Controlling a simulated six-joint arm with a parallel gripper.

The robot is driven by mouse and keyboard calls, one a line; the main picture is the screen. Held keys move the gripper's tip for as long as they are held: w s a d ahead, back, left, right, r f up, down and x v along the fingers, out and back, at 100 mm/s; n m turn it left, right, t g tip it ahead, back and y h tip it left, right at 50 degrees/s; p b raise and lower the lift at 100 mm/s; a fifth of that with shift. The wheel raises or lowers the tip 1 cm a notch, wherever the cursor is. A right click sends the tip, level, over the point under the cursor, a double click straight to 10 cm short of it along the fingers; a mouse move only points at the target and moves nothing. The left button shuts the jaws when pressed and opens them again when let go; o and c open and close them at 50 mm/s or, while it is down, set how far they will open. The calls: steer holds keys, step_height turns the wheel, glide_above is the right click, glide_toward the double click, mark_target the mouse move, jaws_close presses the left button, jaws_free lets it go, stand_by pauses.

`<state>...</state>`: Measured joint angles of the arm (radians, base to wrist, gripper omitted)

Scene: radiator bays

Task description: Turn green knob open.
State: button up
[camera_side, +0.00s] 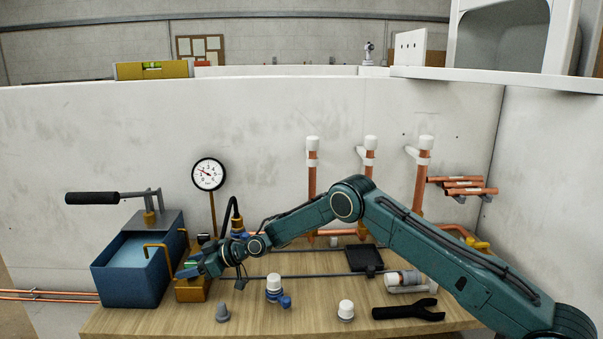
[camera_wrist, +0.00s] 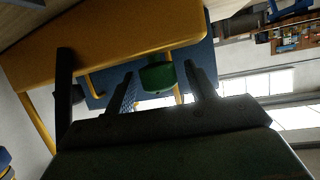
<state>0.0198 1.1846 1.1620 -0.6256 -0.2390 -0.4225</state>
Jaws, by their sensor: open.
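The green knob (camera_wrist: 158,73) shows in the wrist view, in front of a yellow body (camera_wrist: 110,45). In the side view a small green part of the knob (camera_side: 190,264) shows at the tip of my gripper (camera_side: 198,267), above a yellow block (camera_side: 190,291). In the wrist view the two dark fingers of my gripper (camera_wrist: 162,76) are apart, one on each side of the knob. Gaps show beside the knob; I cannot tell whether either finger touches it. The gripper hides much of the knob in the side view.
A blue water tank (camera_side: 127,280) with a black-handled lever (camera_side: 92,198) stands at left, close to my gripper. A pressure gauge (camera_side: 207,173) and a black hose (camera_side: 228,212) rise behind it. Grey and white caps (camera_side: 222,314) (camera_side: 346,310) and a black wrench (camera_side: 408,312) lie on the wooden bench (camera_side: 280,324).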

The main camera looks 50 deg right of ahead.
steer(key=c, duration=1)
steer(key=shift+o, duration=0.2)
steer(key=shift+y, duration=0.3)
steer(key=shift+w+n+g+y, duration=0.1)
steer(key=shift+n+g+y, duration=0.45)
steer(key=shift+n, duration=0.25)
steer(key=shift+w+r+n+g+y, duration=0.1)
steer(key=shift+n+g+y, duration=0.3)
steer(key=shift+n+g, duration=0.1)
steer(key=shift+w+r+n+g+y, duration=0.1)
steer(key=shift+n+g+y, duration=0.25)
steer(key=shift+n+g, duration=0.15)
steer(key=shift+s+d+n+g, duration=0.1)
steer(key=shift+s+n+g, duration=0.1)
steer(key=shift+n+g, duration=0.2)
steer(key=o, duration=1)
steer(key=shift+f, duration=0.1)
steer(key=shift+c, duration=0.2)
